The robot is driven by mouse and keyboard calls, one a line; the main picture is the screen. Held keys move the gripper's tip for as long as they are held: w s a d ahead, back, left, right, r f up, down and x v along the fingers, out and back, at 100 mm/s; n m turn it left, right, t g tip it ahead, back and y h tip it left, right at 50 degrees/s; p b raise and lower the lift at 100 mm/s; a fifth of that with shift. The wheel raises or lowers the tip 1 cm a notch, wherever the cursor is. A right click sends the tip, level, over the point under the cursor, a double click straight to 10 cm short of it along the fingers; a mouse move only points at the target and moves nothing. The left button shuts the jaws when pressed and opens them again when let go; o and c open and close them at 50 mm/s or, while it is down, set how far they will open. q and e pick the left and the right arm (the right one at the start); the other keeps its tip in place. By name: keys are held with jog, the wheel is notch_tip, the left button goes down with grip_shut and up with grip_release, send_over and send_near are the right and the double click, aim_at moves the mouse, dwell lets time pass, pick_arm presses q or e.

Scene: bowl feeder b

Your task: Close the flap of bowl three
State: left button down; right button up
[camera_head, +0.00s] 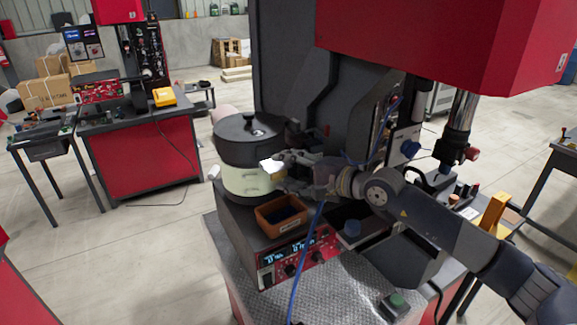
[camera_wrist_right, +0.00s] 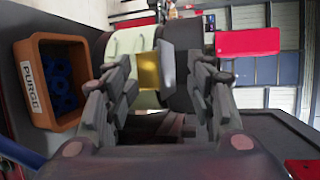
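The bowl feeder has a black lidded top (camera_head: 238,137) over a pale green body (camera_head: 245,183); the pale green body also shows in the right wrist view (camera_wrist_right: 130,42). A small light metal flap (camera_head: 270,165) stands out from its right side. In the right wrist view the flap looks like a grey plate (camera_wrist_right: 168,65) beside a brass-coloured piece (camera_wrist_right: 148,70). My right gripper (camera_head: 277,172) is at this side of the bowl. In the wrist view its fingers (camera_wrist_right: 160,90) are spread, with the flap beyond and between them; contact cannot be told. I see no bowl number. My left gripper is not in view.
An orange-brown bin labelled PURGE (camera_wrist_right: 32,88) with blue parts stands below the gripper, also in the head view (camera_head: 283,213). A red control panel (camera_head: 300,255) is in front of it. A dark upright machine panel (camera_head: 345,110) rises behind my right arm.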

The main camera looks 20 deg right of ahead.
aim_at(270, 162)
jog(key=shift+w+a+r, duration=0.15)
jog(key=shift+w+r, duration=0.1)
jog(key=c, duration=0.8)
jog(key=shift+w+a+r+m+g+h, duration=0.1)
jog(key=shift+w+r+m+g+h, duration=0.15)
jog(key=shift+r+g, duration=0.3)
jog(key=shift+w+a+r+m+g+h, duration=0.15)
jog(key=shift+r+g+h, duration=0.15)
jog(key=shift+g, duration=0.35)
jog(key=shift+w+r+m+g+h, duration=0.35)
jog(key=shift+r+g, duration=0.1)
jog(key=shift+g, duration=0.55)
jog(key=shift+w+r+g+h+p, duration=0.15)
jog(key=shift+w+g+h+p, duration=0.2)
jog(key=shift+g, duration=0.45)
jog(key=shift+a, duration=0.1)
